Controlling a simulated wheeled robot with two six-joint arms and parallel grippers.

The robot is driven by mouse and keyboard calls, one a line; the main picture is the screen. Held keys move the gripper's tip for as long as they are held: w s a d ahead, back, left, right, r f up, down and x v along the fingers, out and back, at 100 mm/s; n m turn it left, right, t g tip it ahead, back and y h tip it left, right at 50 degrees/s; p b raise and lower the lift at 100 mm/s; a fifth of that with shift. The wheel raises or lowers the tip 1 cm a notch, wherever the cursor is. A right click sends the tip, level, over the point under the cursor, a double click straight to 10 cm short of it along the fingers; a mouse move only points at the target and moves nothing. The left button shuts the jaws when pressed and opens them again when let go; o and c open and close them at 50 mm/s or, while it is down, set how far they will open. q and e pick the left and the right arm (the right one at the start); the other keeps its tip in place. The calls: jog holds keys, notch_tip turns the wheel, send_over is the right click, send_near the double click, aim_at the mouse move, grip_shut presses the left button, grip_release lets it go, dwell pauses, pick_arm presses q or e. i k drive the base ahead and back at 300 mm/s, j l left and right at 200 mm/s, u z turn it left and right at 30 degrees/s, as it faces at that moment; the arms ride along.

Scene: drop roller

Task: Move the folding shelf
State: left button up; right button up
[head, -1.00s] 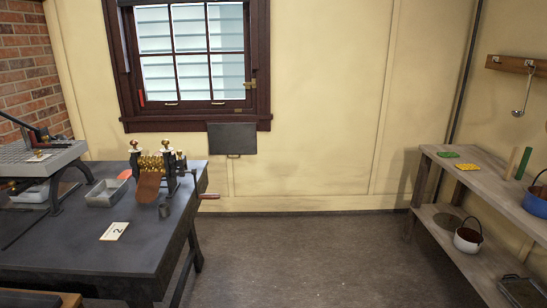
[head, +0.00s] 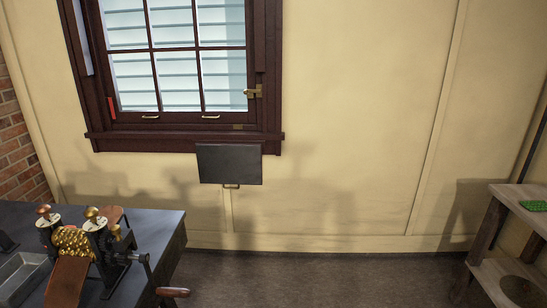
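The folding shelf (head: 229,163) is a dark grey flat panel on the cream wall, just below the right part of the window sill. It hangs flat against the wall, folded down, with a small brass-coloured handle (head: 232,186) at its lower edge. Neither of my grippers is in the head view.
A dark table (head: 160,226) at the lower left carries a brass roller machine (head: 76,243) with a crank handle (head: 172,292) jutting right, and a metal tray (head: 22,275). A wooden rack (head: 490,232) stands at the right. The floor (head: 320,280) between them is clear.

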aim_at(218, 163)
jog(key=i+l+u, duration=0.1)
jog(key=i+u, duration=0.15)
jog(key=i, duration=0.2)
jog(key=i+l+u, duration=0.2)
jog(key=i, duration=0.25)
jog(key=i+l, duration=0.25)
jog(key=i, duration=0.15)
jog(key=i+l+z, duration=0.1)
jog(key=i+l, duration=0.15)
jog(key=i, duration=0.2)
